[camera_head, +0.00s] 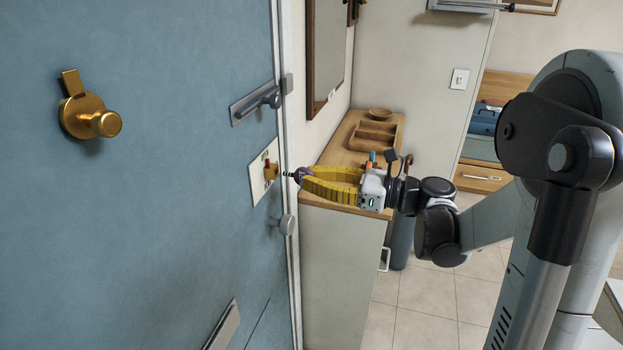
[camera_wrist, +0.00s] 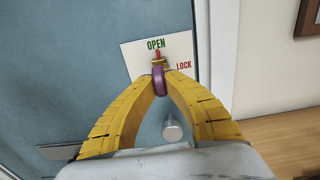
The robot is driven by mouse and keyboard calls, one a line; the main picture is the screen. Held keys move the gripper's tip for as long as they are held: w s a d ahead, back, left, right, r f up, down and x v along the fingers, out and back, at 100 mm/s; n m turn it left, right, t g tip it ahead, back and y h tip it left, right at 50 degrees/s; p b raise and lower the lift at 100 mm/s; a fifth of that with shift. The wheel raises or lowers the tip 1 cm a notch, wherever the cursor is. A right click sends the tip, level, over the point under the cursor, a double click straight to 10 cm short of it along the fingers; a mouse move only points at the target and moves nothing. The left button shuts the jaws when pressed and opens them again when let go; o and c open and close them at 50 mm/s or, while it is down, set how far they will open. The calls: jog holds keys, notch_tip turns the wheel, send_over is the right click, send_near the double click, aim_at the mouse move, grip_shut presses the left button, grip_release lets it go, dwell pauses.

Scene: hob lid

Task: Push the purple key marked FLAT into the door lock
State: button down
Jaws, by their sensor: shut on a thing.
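The purple key (camera_wrist: 159,84) is pinched between the yellow fingertips of my gripper (camera_head: 307,180). In the head view its purple head (camera_head: 299,174) shows at the fingertips and its dark shaft points left at the door. The brass door lock (camera_head: 271,171) sits on a white plate (camera_head: 259,186) on the blue door. The key's tip is at or just short of the lock; I cannot tell whether it is inside. In the wrist view the brass lock with a red mark (camera_wrist: 157,55) shows just beyond the key, between the words OPEN and LOCK. The FLAT marking is not readable.
A silver knob (camera_head: 284,224) is below the plate and a lever handle (camera_head: 257,101) above it. A brass knob (camera_head: 90,116) is farther left on the door. A wooden-topped cabinet (camera_head: 345,150) with a tray (camera_head: 374,137) stands right of the door frame.

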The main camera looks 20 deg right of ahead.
aim_at(297, 176)
jog(key=shift+x, duration=1.8)
jog(key=c, duration=1.5)
grip_release()
jog(key=shift+o, duration=0.2)
jog(key=v, duration=1.2)
jog(key=shift+a, duration=0.15)
